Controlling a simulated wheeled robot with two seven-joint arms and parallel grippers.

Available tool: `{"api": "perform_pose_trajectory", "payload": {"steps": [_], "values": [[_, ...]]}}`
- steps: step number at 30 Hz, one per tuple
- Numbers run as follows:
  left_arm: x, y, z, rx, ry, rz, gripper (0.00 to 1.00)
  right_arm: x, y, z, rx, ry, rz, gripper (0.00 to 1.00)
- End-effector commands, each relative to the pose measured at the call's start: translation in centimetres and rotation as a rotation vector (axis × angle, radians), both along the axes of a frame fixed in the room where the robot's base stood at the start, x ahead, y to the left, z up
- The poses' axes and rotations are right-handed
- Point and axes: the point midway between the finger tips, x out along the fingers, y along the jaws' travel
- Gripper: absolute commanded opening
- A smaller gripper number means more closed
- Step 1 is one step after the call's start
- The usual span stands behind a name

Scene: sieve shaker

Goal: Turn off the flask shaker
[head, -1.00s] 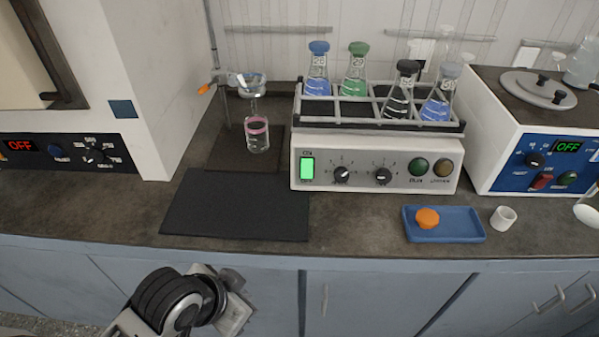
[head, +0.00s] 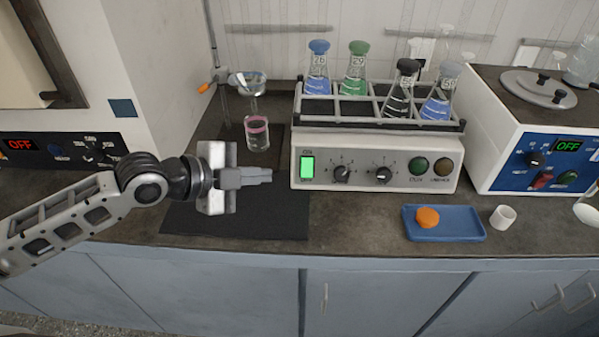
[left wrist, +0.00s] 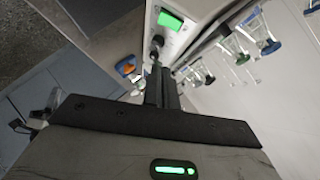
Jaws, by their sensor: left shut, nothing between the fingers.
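The flask shaker (head: 320,150) is a white box with a rack of stoppered flasks on top. Its green lit rocker switch (head: 307,169) is at the left of the front panel, beside two black knobs and two round buttons. The switch also shows in the left wrist view (left wrist: 171,20). My left gripper (head: 268,175) is shut and empty, its fingers pointing right toward the switch, with a small gap left of the shaker. Its fingertips show in the left wrist view (left wrist: 157,68). My right gripper is not in view.
A black mat (head: 270,222) lies under my left gripper. A small glass vessel with a pink band (head: 257,134) stands behind it on a stand. A blue tray (head: 468,224) with an orange piece (head: 428,217) and a white cup (head: 503,217) sit in front right.

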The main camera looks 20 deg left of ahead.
Motion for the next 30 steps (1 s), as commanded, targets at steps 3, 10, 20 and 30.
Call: {"api": "perform_pose_trajectory", "payload": {"steps": [3, 10, 20, 30], "values": [[0.0, 0.0, -0.1, -0.001, 0.002, 0.0, 0.0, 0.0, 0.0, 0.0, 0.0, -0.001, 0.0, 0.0], [0.3, -0.2, -0.3, -0.004, 0.003, 0.004, 0.0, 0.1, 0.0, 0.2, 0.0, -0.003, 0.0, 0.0], [4.3, -3.4, -2.6, -0.01, 0.004, 0.004, 0.0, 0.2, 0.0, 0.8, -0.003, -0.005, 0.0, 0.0], [8.8, -5.0, -6.3, -0.003, 0.007, 0.003, 0.0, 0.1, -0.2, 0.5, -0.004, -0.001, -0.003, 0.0]]}}
